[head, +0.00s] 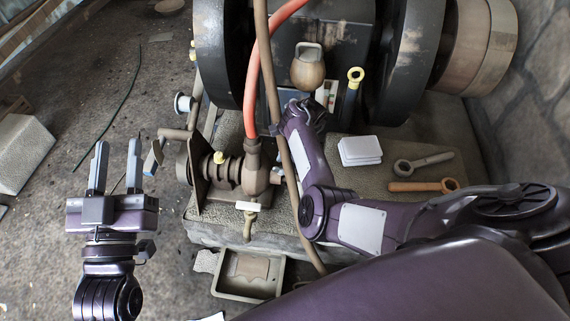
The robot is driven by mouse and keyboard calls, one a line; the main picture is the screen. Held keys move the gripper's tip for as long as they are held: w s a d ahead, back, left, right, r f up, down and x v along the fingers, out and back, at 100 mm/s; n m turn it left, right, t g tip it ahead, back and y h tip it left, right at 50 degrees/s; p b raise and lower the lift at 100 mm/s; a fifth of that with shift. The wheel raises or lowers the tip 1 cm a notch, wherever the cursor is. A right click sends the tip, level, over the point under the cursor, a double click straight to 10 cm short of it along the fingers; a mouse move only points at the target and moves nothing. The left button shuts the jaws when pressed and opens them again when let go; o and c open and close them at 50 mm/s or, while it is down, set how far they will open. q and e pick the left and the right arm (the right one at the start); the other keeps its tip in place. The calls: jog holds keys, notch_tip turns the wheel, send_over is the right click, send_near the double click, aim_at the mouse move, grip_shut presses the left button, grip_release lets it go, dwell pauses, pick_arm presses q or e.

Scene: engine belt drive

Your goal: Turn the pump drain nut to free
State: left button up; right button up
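The rusty pump (230,172) sits at the left end of the stone base, with a red hose rising from it. A small fitting with a pale bar (249,206) hangs below the pump above a tray. I cannot tell for sure which part is the drain nut. My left gripper (116,155) is open and empty, left of the pump, with its two fingers apart and pointing away from me. My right arm reaches over the base, right of the pump. My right gripper (305,112) is near the brown pipe, and its fingers are hidden.
A shallow metal tray (250,275) lies below the base's front edge. A white block (360,151) and two wrenches, one grey (425,162) and one orange-brown (423,186), lie on the base. Large dark wheels stand behind. The floor at left is mostly clear.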

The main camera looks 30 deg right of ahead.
jog(key=shift+a+f, duration=0.15)
jog(key=shift+f, duration=0.2)
pick_arm(q)
jog(key=r, duration=0.1)
jog(key=r+t, duration=0.1)
jog(key=r, duration=0.1)
jog(key=shift+s+a+t+h, duration=0.25)
jog(key=shift+s+t+h, duration=0.05)
jog(key=shift+s, duration=0.1)
pick_arm(e)
grip_shut()
